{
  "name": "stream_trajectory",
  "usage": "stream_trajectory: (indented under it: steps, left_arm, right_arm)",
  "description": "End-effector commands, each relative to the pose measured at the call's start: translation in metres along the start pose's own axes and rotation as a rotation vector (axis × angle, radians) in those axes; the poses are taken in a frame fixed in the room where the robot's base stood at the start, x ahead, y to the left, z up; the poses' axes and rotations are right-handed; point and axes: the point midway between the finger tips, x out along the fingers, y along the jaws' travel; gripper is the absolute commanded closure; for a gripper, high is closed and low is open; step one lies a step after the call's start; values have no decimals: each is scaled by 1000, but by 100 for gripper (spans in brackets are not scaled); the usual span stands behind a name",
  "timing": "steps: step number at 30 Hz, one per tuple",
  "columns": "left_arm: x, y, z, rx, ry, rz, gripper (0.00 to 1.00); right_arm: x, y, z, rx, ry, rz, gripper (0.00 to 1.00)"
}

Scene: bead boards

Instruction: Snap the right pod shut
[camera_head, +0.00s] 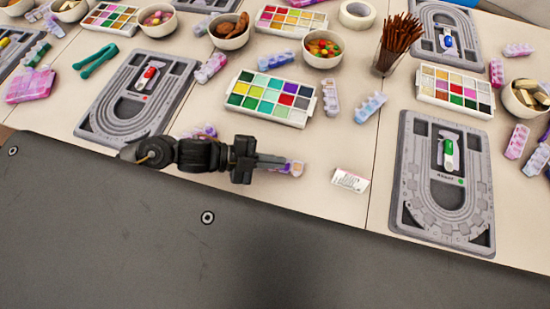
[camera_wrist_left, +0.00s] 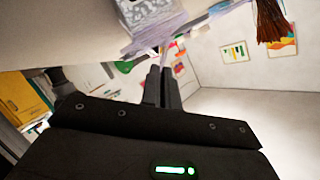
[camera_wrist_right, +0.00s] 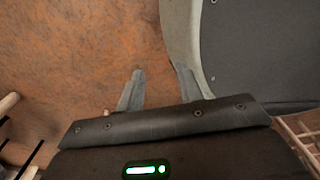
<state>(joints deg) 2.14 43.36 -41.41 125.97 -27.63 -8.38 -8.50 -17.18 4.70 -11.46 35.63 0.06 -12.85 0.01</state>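Several pastel pods with small compartments lie on the table. One pinkish pod (camera_head: 294,168) is at the tips of my left gripper (camera_head: 284,162), partly hidden by it; I cannot tell if they touch. In the left wrist view the fingers of my left gripper (camera_wrist_left: 162,70) are together, with nothing clear between them. On the right bead board (camera_head: 478,200) lies a small green and white piece (camera_head: 448,152); I cannot tell which piece is the right pod or whether its lid is open. My right gripper (camera_wrist_right: 160,75) is open and empty, away from the table, outside the head view.
A paint-like tray of coloured squares (camera_head: 232,99) stands behind my left gripper. A small white card (camera_head: 350,180) lies to its right. The left bead board (camera_head: 92,118), bowls (camera_head: 323,61) and a cup of brown sticks (camera_head: 384,64) stand further back. Bare table lies between the card and the right board.

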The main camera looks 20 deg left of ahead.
Motion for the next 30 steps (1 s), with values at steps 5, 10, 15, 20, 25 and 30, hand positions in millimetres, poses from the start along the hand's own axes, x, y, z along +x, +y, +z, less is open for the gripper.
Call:
stream_trajectory:
  steps: [5,10,15,20,25,30]
  left_arm:
    - [1,6,2,66,0,-27,100]
    - [0,7,1,100,-1,-41,100]
    - [0,7,0,110,-1,-45,100]
    - [0,7,0,110,0,-45,100]
    - [0,7,0,110,0,-45,91]
    - [0,6,0,110,0,-45,75]
  right_arm:
    - [11,9,-1,-3,2,12,64]
    - [13,22,-2,-8,5,28,64]
    - [13,22,-4,-8,10,29,64]
    - [13,19,-4,-7,10,24,64]
    - [13,16,-2,-6,6,21,64]
    - [13,16,0,-6,2,21,64]
